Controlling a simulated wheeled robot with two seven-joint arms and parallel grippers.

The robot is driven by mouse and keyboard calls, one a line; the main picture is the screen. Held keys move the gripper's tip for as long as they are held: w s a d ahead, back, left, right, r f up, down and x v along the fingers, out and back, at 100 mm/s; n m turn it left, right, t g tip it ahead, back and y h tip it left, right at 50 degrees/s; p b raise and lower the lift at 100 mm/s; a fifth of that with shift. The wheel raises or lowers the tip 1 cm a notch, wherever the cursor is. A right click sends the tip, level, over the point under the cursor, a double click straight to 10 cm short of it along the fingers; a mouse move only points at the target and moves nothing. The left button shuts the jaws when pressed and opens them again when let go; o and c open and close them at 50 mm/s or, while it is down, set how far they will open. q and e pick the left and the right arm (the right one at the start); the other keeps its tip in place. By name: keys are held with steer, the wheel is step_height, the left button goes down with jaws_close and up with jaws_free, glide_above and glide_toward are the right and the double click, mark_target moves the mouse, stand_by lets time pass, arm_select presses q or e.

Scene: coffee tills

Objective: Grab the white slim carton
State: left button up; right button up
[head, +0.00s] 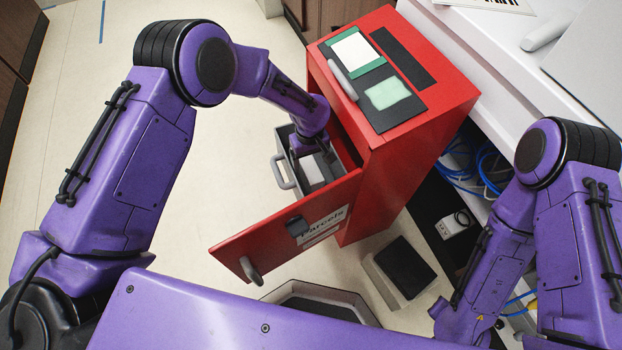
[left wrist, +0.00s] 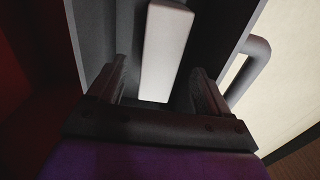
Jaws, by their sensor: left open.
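The white slim carton (left wrist: 165,50) stands out pale inside a grey bin in the left wrist view. In the head view a white piece of it (head: 312,172) shows below my left gripper (head: 314,158). My left gripper is open and reaches down into the bin. In the left wrist view its two fingers (left wrist: 160,75) appear one on each side of the carton, with a gap at both sides. I cannot tell how deep the fingers are beside it. My right gripper is out of view; only its arm shows at the right.
The grey bin (head: 283,172) with a side handle sits in the pulled-out red drawer (head: 300,225) labelled Parcels. The red cabinet (head: 424,115) stands close to my left forearm. A white counter (head: 480,50) with blue cables below is at right. Open floor lies left.

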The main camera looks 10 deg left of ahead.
arm_select(q)
step_height(320, 180, down, 9)
steer(key=shift+r+b, duration=0.1)
steer(key=shift+b, duration=1.05)
steer(key=shift+r, duration=0.1)
steer(key=c, duration=1.1)
